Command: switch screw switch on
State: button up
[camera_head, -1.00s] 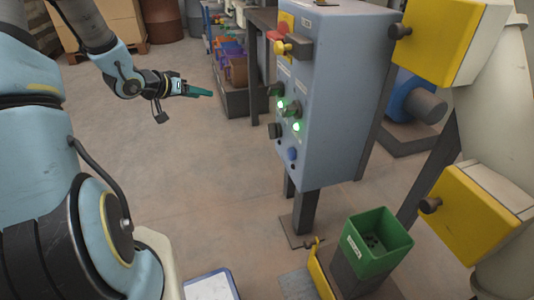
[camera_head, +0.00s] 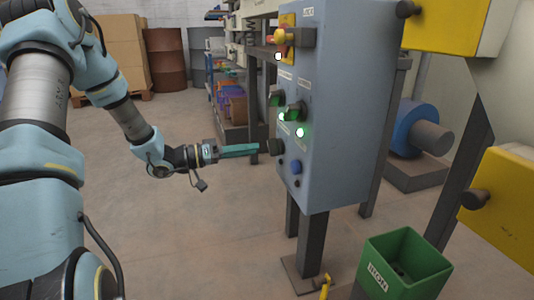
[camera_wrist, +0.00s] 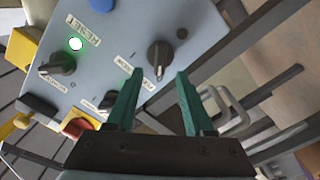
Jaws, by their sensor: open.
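A blue-grey control cabinet (camera_head: 335,110) stands in front of my gripper. My gripper (camera_head: 257,148) points at the cabinet's face with green fingers apart and empty. In the wrist view, a black rotary knob (camera_wrist: 160,54) lies just ahead of and between the fingertips (camera_wrist: 159,73). In the head view, this looks like the lower-left dark knob (camera_head: 275,146), close to my fingertips; contact cannot be told. Small labels sit beside the knob, too blurred to read surely as screw. The dark lamp (camera_wrist: 182,33) beside it is unlit.
Other knobs (camera_head: 292,112) sit above, with lit green lamps (camera_head: 300,132). A blue button (camera_head: 295,167) is below right and a red-yellow switch (camera_head: 285,38) at the top. A green bin (camera_head: 405,262) stands below right. Floor to the left is clear.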

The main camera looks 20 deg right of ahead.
aim_at(273, 148)
jog(key=d, duration=0.2)
jog(key=d+b, duration=0.1)
jog(key=d, duration=0.2)
jog(key=shift+s+d+b, duration=0.3)
jog(key=shift+s+d, duration=0.05)
jog(key=shift+d, duration=0.05)
jog(key=shift+c, duration=0.2)
grip_shut()
